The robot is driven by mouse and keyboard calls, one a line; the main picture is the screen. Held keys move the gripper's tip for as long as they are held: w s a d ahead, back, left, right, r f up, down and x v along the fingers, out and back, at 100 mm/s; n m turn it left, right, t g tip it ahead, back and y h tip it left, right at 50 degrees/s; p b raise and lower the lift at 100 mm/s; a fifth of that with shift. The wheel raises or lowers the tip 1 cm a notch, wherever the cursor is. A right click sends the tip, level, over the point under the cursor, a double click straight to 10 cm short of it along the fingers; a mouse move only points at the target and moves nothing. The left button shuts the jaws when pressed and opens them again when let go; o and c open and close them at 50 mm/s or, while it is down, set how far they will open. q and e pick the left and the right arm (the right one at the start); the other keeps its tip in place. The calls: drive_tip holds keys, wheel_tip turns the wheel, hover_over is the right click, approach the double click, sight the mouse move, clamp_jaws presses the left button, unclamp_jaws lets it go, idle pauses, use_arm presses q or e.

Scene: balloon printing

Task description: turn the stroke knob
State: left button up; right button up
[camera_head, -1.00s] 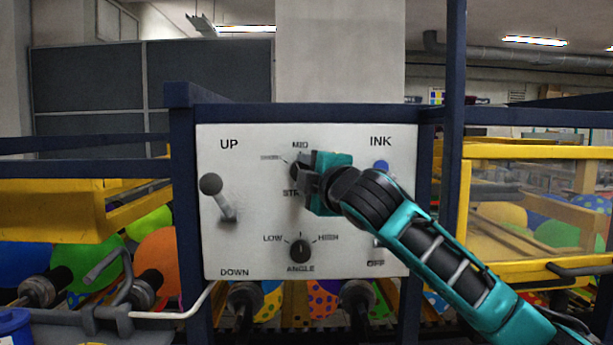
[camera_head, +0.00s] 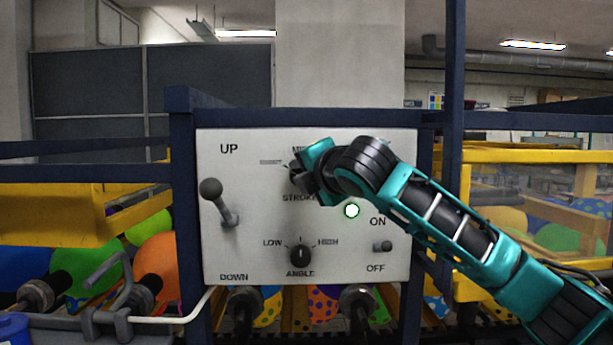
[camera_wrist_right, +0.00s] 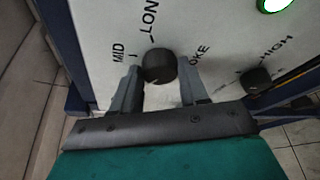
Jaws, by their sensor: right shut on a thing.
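The stroke knob (camera_wrist_right: 159,66) is a round dark knob on the upper middle of the white panel (camera_head: 255,200). In the wrist view it sits between the two fingers of my right gripper (camera_wrist_right: 160,88), which is shut on it. In the head view my right gripper (camera_head: 301,176) is tilted at the knob and hides most of it. The STROKE lettering shows just below, and the MID label is partly covered. The knob's pointer direction cannot be told. My left gripper is not in view.
An UP/DOWN lever (camera_head: 220,203) is at the panel's left. The ANGLE knob (camera_head: 301,256) is below the gripper. A lit green-white lamp (camera_head: 351,210) and an ON/OFF switch (camera_head: 383,247) are at the right. Dark blue posts frame the panel.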

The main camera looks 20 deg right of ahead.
drive_tip(key=shift+f, duration=0.1)
drive_tip(key=o, duration=1.1)
drive_tip(key=shift+c, duration=0.2)
drive_tip(key=s+r+b, duration=0.1)
drive_tip(key=s+r, duration=0.1)
drive_tip(key=s, duration=1)
drive_tip(key=shift+s+d+r, duration=0.2)
drive_tip(key=shift+s+d, duration=0.15)
drive_tip(key=shift+d, duration=0.1)
